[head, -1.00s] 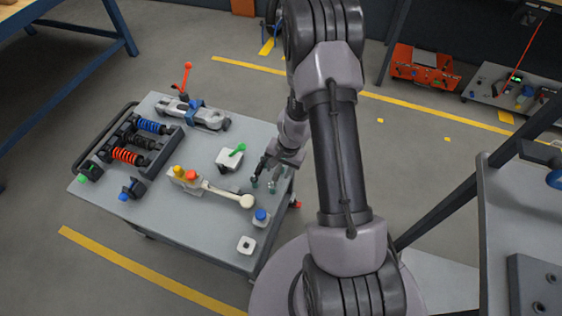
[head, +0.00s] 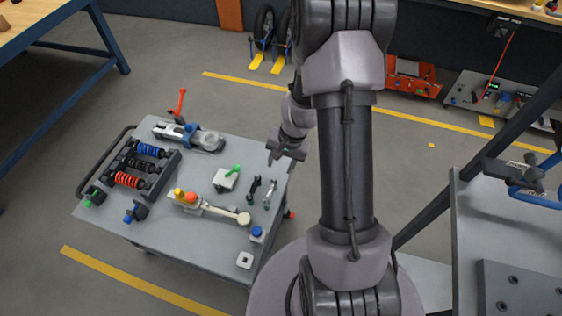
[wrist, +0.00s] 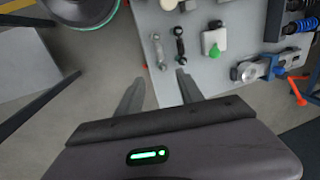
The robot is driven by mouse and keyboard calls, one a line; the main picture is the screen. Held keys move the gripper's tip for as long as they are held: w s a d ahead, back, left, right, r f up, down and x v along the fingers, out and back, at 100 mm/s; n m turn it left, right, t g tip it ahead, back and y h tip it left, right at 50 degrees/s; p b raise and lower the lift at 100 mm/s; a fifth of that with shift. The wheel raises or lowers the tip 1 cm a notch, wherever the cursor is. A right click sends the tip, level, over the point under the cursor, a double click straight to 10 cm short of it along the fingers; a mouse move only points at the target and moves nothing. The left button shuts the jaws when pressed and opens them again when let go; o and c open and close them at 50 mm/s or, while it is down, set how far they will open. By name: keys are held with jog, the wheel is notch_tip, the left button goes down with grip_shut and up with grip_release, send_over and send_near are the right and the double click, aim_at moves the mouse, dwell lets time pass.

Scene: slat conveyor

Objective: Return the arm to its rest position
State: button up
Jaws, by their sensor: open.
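My arm rises up the middle of the head view and bends down at the elbow. My gripper (head: 286,151) hangs at the far right edge of the grey cart top (head: 165,208), raised clear of it. In the wrist view my gripper (wrist: 160,88) has its two fingers spread apart with nothing between them. A black link (head: 254,187) and a grey link (head: 270,193) lie on the cart just in front of it. Both the black link (wrist: 179,45) and the grey link (wrist: 158,50) lie beyond the fingertips in the wrist view.
The cart also holds a green-handled white block (head: 226,179), a rack with coil springs (head: 140,165), a clamp with a red lever (head: 188,137) and a lever with red and yellow knobs (head: 215,208). A grey bench (head: 500,235) stands at right. Open floor lies behind the cart.

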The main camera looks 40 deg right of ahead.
jog(key=a+r+n+t, duration=0.1)
jog(key=a+r, duration=0.4)
jog(key=r, duration=0.4)
jog(key=a+r+n+t, duration=0.1)
jog(key=a+r+n, duration=0.1)
jog(key=a+r, duration=0.5)
jog(key=s+a+r+n+t, duration=0.1)
jog(key=s+a+r, duration=0.2)
jog(key=s+r, duration=0.3)
jog(key=s+a+r+n+t+b, duration=0.1)
jog(key=s+a+r+n, duration=0.1)
jog(key=s+a+r, duration=0.2)
jog(key=s+r, duration=0.3)
jog(key=s, duration=0.1)
jog(key=shift+s+y, duration=0.3)
